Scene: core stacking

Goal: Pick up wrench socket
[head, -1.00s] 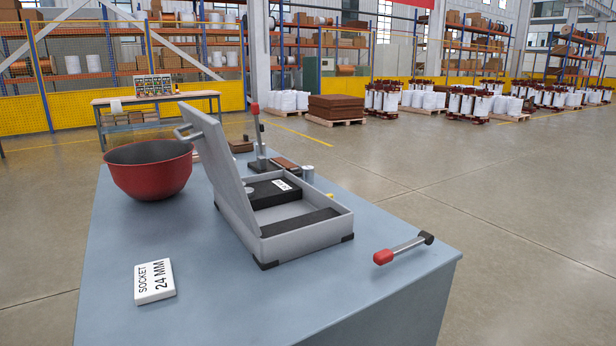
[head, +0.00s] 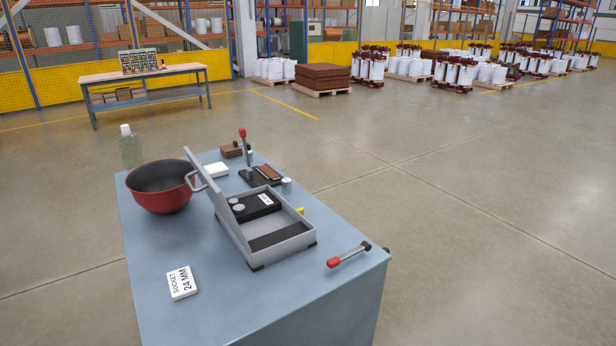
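A white card (head: 182,283) printed "SOCKET 24 MM" lies at the front left of the blue-grey table (head: 205,325). A grey case (head: 282,244) stands open in the middle of the table, its lid tilted up on the left. Inside is a black block (head: 255,207) with a white label, with small round grey pieces (head: 238,208) at its left. A short metal cylinder (head: 286,186) stands behind the case. I cannot tell which of these small pieces is the wrench socket. Neither of my grippers is in view.
A red bowl (head: 162,194) sits left of the case. A red-tipped handle tool (head: 348,255) lies near the right edge. An upright red-knobbed lever (head: 243,150) and brown blocks (head: 231,150) stand at the back. A clear bottle (head: 131,152) stands behind the bowl.

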